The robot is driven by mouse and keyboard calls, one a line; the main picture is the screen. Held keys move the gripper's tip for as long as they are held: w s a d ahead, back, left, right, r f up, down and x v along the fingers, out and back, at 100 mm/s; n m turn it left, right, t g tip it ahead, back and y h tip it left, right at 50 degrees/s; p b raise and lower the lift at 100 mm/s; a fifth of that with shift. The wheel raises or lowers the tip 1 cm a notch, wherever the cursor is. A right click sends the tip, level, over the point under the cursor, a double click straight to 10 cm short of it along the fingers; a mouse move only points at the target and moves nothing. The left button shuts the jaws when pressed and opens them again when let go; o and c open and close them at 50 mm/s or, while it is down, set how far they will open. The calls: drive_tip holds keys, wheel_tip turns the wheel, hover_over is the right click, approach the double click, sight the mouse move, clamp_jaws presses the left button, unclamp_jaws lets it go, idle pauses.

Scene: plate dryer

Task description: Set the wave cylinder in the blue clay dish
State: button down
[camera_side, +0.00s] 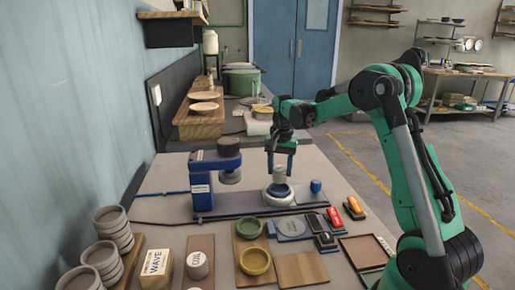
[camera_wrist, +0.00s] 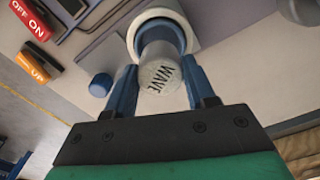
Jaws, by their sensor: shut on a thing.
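The wave cylinder (camera_wrist: 160,75), pale grey with WAVE on its top face, is between my gripper's two blue fingers (camera_wrist: 157,92) in the wrist view. In the side view my gripper (camera_side: 281,168) points down and is shut on the cylinder (camera_side: 279,175). The cylinder's lower end is at the white round base (camera_side: 278,195); I cannot tell whether it touches it. A green dish (camera_side: 249,227) and a yellow dish (camera_side: 255,262) sit on a wooden board in front.
A blue press (camera_side: 203,187) stands left of the base. A small blue knob (camera_side: 316,187) is to its right. Red and orange switches (camera_side: 344,212) lie in front. Stacked grey dishes (camera_side: 110,227), a WAVE block (camera_side: 156,264) and another labelled cylinder (camera_side: 197,265) are at front left.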

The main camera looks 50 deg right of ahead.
sight(279, 178)
drive_tip(key=shift+f, duration=1.6)
drive_tip(key=shift+f, duration=0.25)
drive_tip(key=shift+c, duration=1.4)
unclamp_jaws()
drive_tip(key=shift+r, duration=0.1)
